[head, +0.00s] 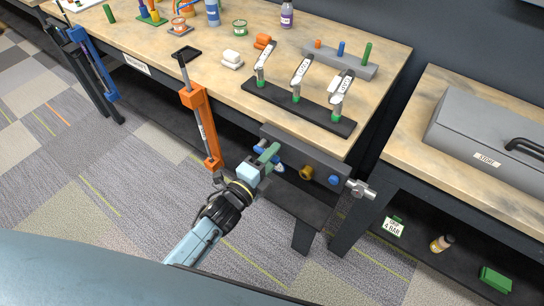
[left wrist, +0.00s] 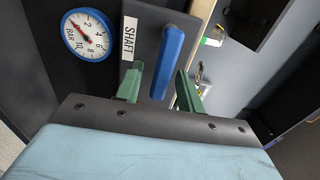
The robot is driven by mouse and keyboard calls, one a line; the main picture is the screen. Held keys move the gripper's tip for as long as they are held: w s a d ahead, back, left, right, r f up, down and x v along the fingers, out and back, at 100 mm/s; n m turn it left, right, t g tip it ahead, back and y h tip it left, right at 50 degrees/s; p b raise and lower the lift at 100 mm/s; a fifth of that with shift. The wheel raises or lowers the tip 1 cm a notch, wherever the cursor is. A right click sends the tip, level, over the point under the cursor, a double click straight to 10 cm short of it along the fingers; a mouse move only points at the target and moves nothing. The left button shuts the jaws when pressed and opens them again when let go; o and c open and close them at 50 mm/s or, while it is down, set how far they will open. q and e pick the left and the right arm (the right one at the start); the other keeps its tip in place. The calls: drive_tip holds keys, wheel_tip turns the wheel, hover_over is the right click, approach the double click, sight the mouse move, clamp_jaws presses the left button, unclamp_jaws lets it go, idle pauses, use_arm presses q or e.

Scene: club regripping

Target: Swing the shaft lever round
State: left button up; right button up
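The blue shaft lever (left wrist: 172,62) stands out from a dark panel in the left wrist view, beside a white label (left wrist: 129,38) reading SHAFT. It slants slightly, its upper end to the right. My left gripper (left wrist: 159,72) has green fingers spread on either side of the lever in the picture. A gap shows on the left; the right finger looks closer to the lever. I cannot tell whether it touches. In the head view my left gripper (head: 270,157) is at the front panel (head: 318,160) under the bench edge and mostly hides the lever. My right gripper is not in view.
A blue-rimmed pressure gauge (left wrist: 86,35) is left of the label. A brass knob (head: 305,173), a blue knob (head: 333,180) and a metal fitting (head: 360,188) are to the right along the panel. An orange upright clamp (head: 202,125) stands close on the left.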

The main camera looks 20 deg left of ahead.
use_arm(q)
drive_tip(key=shift+w+d, duration=0.1)
drive_tip(key=shift+w, duration=0.05)
drive_tip(key=shift+c, duration=0.2)
clamp_jaws()
